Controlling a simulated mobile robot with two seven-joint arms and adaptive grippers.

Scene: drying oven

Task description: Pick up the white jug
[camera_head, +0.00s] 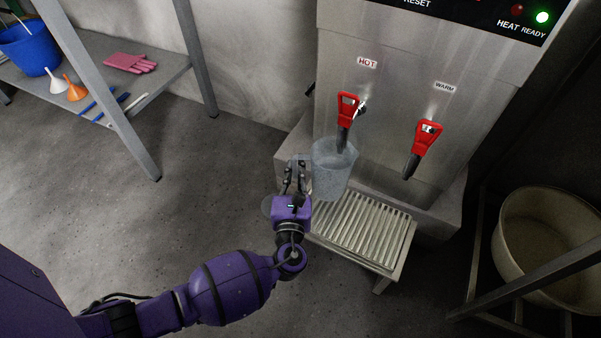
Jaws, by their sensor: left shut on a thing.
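The jug (332,172) looks pale, greyish and see-through rather than solid white. It is upright under the HOT tap (347,118), above the back left of the slatted drip stand (362,228). The tap's dark spout overlaps the jug's mouth from this angle. My left gripper (296,177) is at the jug's left side, shut on it; the exact place where the fingers grip is partly hidden. I cannot tell whether the jug's base touches the stand. My right gripper is not in view.
A steel water heater (400,70) with a second red WARM tap (424,143) stands behind the stand. A cream basin (550,235) sits in a metal frame at right. A shelf at upper left holds a blue bucket (30,48), funnels and pink gloves (130,63). The floor at left is clear.

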